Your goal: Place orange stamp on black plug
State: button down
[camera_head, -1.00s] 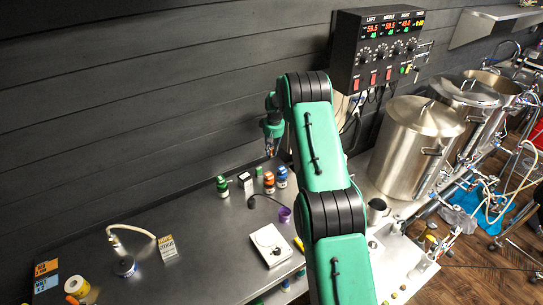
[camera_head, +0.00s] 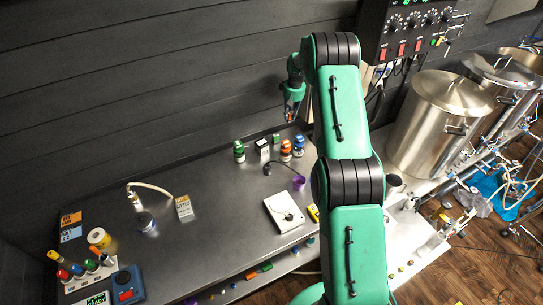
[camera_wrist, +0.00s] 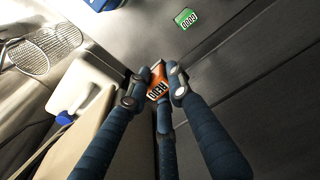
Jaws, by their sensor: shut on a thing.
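My gripper (camera_wrist: 158,85) is shut on the orange stamp (camera_wrist: 157,75), a small orange block with a black-and-white number face, in the wrist view. In the head view my gripper (camera_head: 291,112) hangs in front of the dark wall, above the back of the metal table. The stamp is only a tiny spot of colour there. A thin dark cord ends in a small black piece (camera_head: 267,169) on the table, below and left of my gripper; it may be the black plug, but it is too small to be sure. I cannot make it out in the wrist view.
A green stamp (camera_wrist: 186,18) lies apart from my gripper in the wrist view. Several bottles, one of them green-capped (camera_head: 239,151), stand at the table's back. A purple cup (camera_head: 299,183) and a white scale (camera_head: 284,212) sit nearer.

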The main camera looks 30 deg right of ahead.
aim_at(290, 113)
notch_tip(290, 113, up, 4)
jog(key=shift+r, duration=0.15)
jog(key=s+a+g+p, duration=0.1)
jog(key=s+a+p, duration=0.1)
jog(key=s+a, duration=1.2)
jog(key=s+a+p, duration=0.1)
jog(key=s+a, duration=1)
jog(key=s, duration=0.7)
jog(key=shift+m, duration=0.4)
jog(key=shift+w+d+f, duration=0.1)
jog(key=shift+f, duration=1.25)
jog(key=shift+w+f, duration=0.1)
jog(key=shift+f, duration=1.25)
jog(key=w+d, duration=0.1)
jog(key=w, duration=0.4)
jog(key=w+d+f+p, duration=0.1)
jog(key=w, duration=0.4)
jog(key=w+d+p, duration=0.1)
jog(key=w, duration=0.4)
jog(key=shift+w+d+f, duration=0.25)
jog(key=shift+w+f, duration=0.05)
jog(key=shift+w, duration=0.05)
jog(key=shift+f+p, duration=0.45)
jog(key=shift+f, duration=1.3)
